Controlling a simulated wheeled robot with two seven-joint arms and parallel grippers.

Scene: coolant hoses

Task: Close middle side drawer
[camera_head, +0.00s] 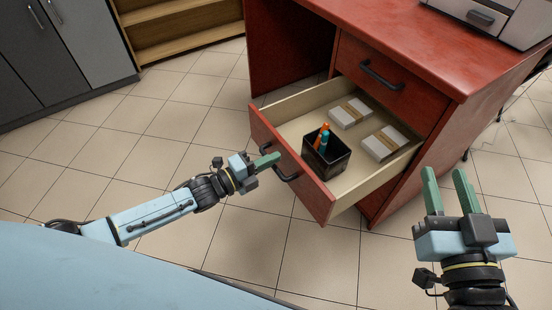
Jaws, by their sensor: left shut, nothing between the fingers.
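The middle side drawer (291,163) of the red desk is pulled out. It has a red front, pale wooden sides and a dark handle (280,164). Inside are a black pen cup (326,158) with orange and teal items, and two banded white stacks (350,113). My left gripper (268,160) is shut and empty, just left of the drawer handle; I cannot tell whether it touches the front. My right gripper (450,192) is open and empty, raised at the right, apart from the drawer.
The red desk (400,45) has a shut upper drawer (385,80) above the open one. A grey machine (490,20) stands on the desktop. Grey cabinets (85,40) and a wooden shelf (180,30) stand at the back left. The tiled floor (150,110) in front is clear.

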